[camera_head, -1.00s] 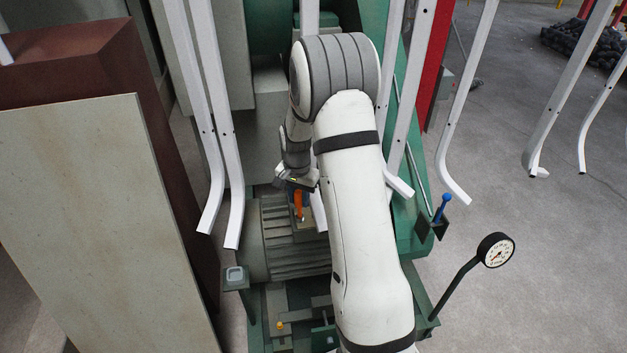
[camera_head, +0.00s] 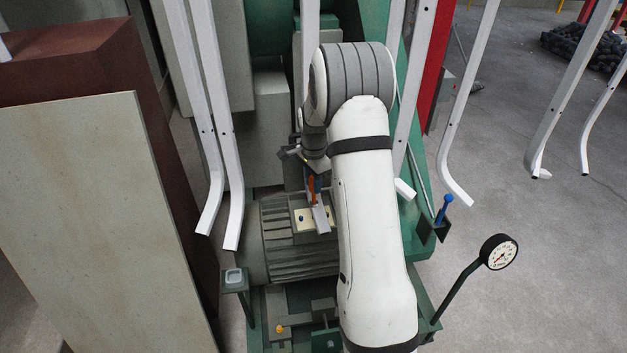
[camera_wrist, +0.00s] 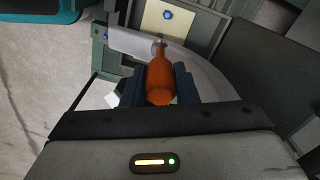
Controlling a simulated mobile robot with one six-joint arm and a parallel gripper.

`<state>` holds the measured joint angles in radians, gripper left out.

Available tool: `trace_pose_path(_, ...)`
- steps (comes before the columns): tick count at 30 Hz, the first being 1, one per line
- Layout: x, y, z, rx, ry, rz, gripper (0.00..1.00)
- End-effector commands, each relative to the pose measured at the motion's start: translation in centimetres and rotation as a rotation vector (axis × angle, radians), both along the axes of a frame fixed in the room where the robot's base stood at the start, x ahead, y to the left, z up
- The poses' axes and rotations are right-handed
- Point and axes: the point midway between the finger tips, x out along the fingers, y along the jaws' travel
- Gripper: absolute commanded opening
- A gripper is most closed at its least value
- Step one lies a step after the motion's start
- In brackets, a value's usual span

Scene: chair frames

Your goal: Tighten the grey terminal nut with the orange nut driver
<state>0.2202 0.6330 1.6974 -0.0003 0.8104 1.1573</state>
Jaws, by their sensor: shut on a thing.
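The orange nut driver (camera_wrist: 160,80) is between the two dark blue fingers of my gripper (camera_wrist: 159,72) in the wrist view, its handle end toward the camera. Its short grey end points at a cream plate (camera_wrist: 158,22) with a blue round spot on it. In the head view the orange driver (camera_head: 311,186) hangs under my gripper, near the cream plate (camera_head: 308,225) on the machine. I cannot make out the grey terminal nut or tell whether the driver touches anything.
White bent chair tubes (camera_head: 221,175) hang to the left and right of my arm. One white tube end (camera_head: 320,219) lies across the plate in view. A gauge (camera_head: 498,252) and a blue-knobbed lever (camera_head: 445,205) stand at right. A pale panel (camera_head: 90,220) fills the left.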

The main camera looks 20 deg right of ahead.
Motion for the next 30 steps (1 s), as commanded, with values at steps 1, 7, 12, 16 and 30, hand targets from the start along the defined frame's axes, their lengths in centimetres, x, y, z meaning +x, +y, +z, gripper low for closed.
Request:
trace_pose_path(1, 0.0, 0.0, -1.0, 0.0, 0.001, 0.0, 0.04)
trace_pose_path(7, 0.0, 0.0, -3.5, 0.001, 0.001, 0.001, 0.04)
trace_pose_path(12, 0.0, 0.0, -3.4, 0.0, 0.0, 0.001, 0.04)
trace_pose_path(16, -0.1, -0.1, -3.4, 0.0, 0.0, -0.001, 0.04)
trace_pose_path(30, 0.0, -0.1, -3.4, 0.0, 0.0, 0.0, 0.04)
